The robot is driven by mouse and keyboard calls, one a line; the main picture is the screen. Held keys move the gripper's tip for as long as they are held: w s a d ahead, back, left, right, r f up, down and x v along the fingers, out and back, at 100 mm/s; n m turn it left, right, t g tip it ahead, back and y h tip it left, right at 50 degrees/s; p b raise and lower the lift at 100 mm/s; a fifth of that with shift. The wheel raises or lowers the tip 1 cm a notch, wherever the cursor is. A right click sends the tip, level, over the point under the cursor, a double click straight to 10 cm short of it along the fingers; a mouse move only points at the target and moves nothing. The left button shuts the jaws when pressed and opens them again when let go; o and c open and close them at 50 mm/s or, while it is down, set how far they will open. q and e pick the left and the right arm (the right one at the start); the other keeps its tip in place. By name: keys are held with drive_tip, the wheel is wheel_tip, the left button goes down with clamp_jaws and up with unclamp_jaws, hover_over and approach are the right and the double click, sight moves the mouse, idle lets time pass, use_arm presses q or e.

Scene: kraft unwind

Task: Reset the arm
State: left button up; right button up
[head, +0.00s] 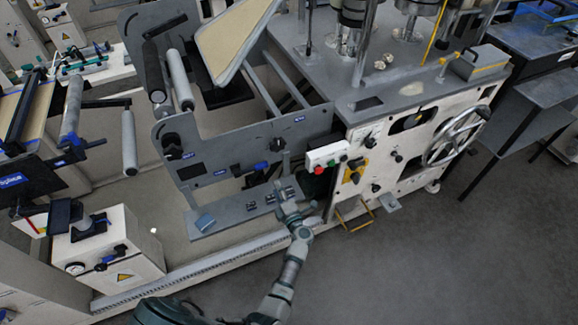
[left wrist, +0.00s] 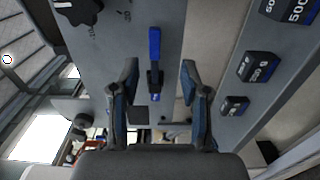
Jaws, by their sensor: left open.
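My left arm reaches up from the bottom of the head view, and its gripper (head: 283,190) is over the grey shelf at the front of the machine. In the left wrist view the two fingers (left wrist: 158,78) stand apart with nothing held between them. A blue-handled lever (left wrist: 154,48) on the grey panel shows beyond the fingertips, between them in the picture; I cannot tell how far off it is. A blue-handled lever (head: 261,166) also shows on the panel in the head view. My right gripper is not in view.
Several dark weights (left wrist: 258,66) stand on the grey shelf (head: 228,216), close to the gripper. A control box (head: 325,156) with red and green buttons is right of the gripper. Clear floor (head: 440,260) lies at lower right.

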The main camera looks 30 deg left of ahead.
use_arm(q)
drive_tip(key=s+d+f+m+h+p, duration=0.1)
drive_tip(key=s+d+f+m+h, duration=0.4)
drive_tip(key=d+f+m+h, duration=0.45)
drive_tip(key=s+d+f+m+h+p, duration=0.1)
drive_tip(key=s+d+f+m+h, duration=0.4)
drive_tip(key=f+m, duration=0.55)
drive_tip(key=s+a+f+m+g, duration=0.1)
drive_tip(key=s+f+m+g, duration=0.2)
drive_tip(key=s, duration=0.7)
drive_tip(key=s+a+f+m+g, duration=0.2)
drive_tip(key=s+f, duration=0.3)
drive_tip(key=s, duration=0.5)
drive_tip(key=s+a+f+m+g, duration=0.2)
drive_tip(key=s+f+m+g, duration=0.2)
drive_tip(key=s, duration=0.6)
drive_tip(key=shift+m+g+y+p, duration=0.35)
drive_tip(key=shift+m+g, duration=0.05)
drive_tip(key=shift+g, duration=0.2)
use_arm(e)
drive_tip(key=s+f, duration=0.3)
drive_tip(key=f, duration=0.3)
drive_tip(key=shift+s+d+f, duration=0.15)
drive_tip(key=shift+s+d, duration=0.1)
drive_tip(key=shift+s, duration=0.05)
